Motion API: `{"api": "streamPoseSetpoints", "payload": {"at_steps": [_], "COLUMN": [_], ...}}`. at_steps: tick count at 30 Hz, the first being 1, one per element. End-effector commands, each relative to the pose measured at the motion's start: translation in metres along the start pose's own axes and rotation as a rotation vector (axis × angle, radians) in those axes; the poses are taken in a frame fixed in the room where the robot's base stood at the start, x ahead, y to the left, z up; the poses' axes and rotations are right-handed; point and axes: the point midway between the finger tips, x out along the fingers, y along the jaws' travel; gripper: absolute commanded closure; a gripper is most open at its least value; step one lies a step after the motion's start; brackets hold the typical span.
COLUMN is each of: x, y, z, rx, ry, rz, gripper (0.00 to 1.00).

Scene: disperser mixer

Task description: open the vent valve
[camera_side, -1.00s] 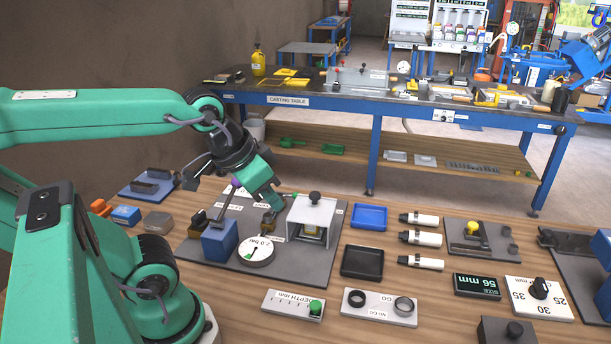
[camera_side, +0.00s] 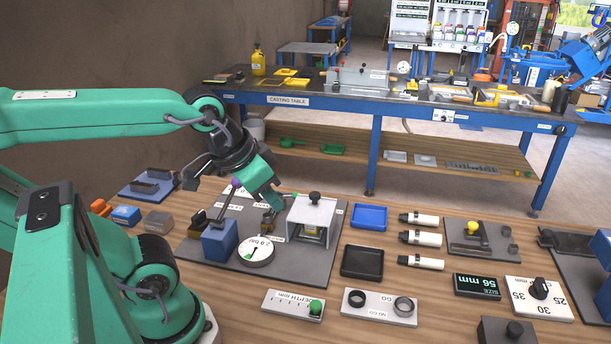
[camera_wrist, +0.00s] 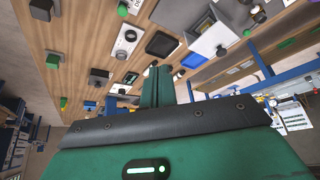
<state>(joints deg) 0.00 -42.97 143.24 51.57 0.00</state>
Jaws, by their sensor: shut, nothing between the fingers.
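A small brass fitting (camera_side: 268,222), which looks like the vent valve, stands on the dark grey mixer plate (camera_side: 222,262). It is between the round pressure gauge (camera_side: 257,250) and a white box-shaped guard (camera_side: 318,216). A short green-tipped lever shows by the guard, partly behind my gripper. My gripper (camera_side: 277,208) points down and right, with its green fingertips just above the brass fitting. I cannot tell if they touch it. In the wrist view my gripper (camera_wrist: 160,72) is shut and empty. The valve cannot be made out there.
A blue block (camera_side: 220,240) and a purple-knobbed lever (camera_side: 236,183) stand left of the gauge. Blue (camera_side: 369,217) and black (camera_side: 362,262) trays lie to the right. A depth gauge (camera_side: 293,304) and a ring gauge block (camera_side: 380,306) are in front.

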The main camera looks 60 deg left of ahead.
Motion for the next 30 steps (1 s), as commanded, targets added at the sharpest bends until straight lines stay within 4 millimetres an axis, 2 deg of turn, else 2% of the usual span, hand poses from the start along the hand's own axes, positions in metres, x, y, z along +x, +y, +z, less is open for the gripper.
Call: {"api": "streamPoseSetpoints", "payload": {"at_steps": [1,6,7,11,17,30], "x": [0.0,0.0,0.0,0.0,0.004,0.032], "y": [0.0,-0.002,-0.002,-0.007,-0.02,-0.07], "z": [0.0,-0.003,-0.005,-0.014,-0.04,-0.101], "rx": [0.0,0.007,0.009,0.033,0.097,0.267], "ry": [0.0,-0.006,-0.009,-0.033,-0.094,-0.256], "rz": [0.0,-0.003,-0.004,-0.012,-0.026,-0.017], "gripper": [0.92,0.59,0.57,0.57,0.57,0.57]}}
